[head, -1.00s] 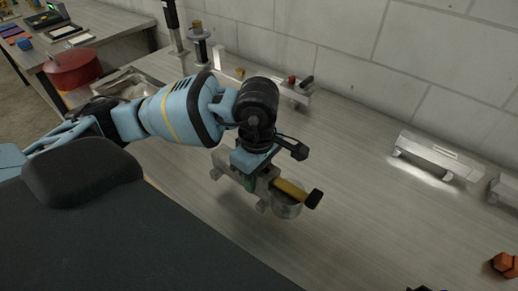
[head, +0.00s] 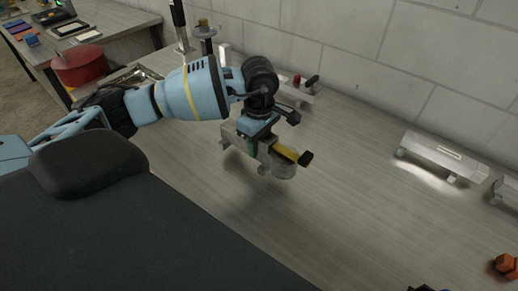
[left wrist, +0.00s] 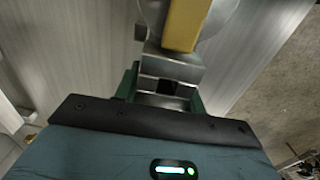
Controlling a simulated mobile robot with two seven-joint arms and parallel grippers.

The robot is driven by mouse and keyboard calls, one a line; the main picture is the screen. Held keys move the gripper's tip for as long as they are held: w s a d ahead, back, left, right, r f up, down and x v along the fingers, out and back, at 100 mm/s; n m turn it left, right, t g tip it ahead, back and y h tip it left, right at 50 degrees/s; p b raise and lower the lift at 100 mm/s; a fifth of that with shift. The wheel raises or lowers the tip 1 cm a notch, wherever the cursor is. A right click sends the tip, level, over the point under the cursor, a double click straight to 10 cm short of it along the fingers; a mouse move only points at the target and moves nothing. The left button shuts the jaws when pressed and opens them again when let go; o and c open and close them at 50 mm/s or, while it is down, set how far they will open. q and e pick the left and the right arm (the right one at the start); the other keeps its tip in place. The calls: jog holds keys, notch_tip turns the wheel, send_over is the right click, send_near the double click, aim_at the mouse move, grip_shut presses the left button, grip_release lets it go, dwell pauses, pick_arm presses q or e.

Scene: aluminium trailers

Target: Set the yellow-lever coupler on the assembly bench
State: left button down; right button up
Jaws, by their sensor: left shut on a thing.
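My left gripper (head: 262,143) is shut on the yellow-lever coupler (head: 283,170), a grey metal block with a round end and a yellow lever with a black tip. I hold it over the grey bench (head: 350,220), with a shadow below it. It seems to be slightly above the surface. In the left wrist view the coupler's metal body (left wrist: 172,68) and yellow lever (left wrist: 184,25) show beyond the gripper's dark edge. The gripper hides part of the coupler's body in the head view.
A silver trailer-like part (head: 442,156) lies at the back right, with another at the right edge. A similar part with a red knob (head: 299,88) stands behind my gripper. An orange piece (head: 507,265) is at lower right. A red pot (head: 80,65) stands at left. The middle right is clear.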

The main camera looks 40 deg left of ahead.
pick_arm(q)
jog(key=shift+f, duration=1.2)
jog(key=shift+f, duration=0.15)
jog(key=c, duration=0.8)
grip_release()
jog(key=shift+f, duration=0.1)
jog(key=shift+c, duration=0.2)
notch_tip(320, 180, up, 12)
jog(key=shift+r, duration=0.15)
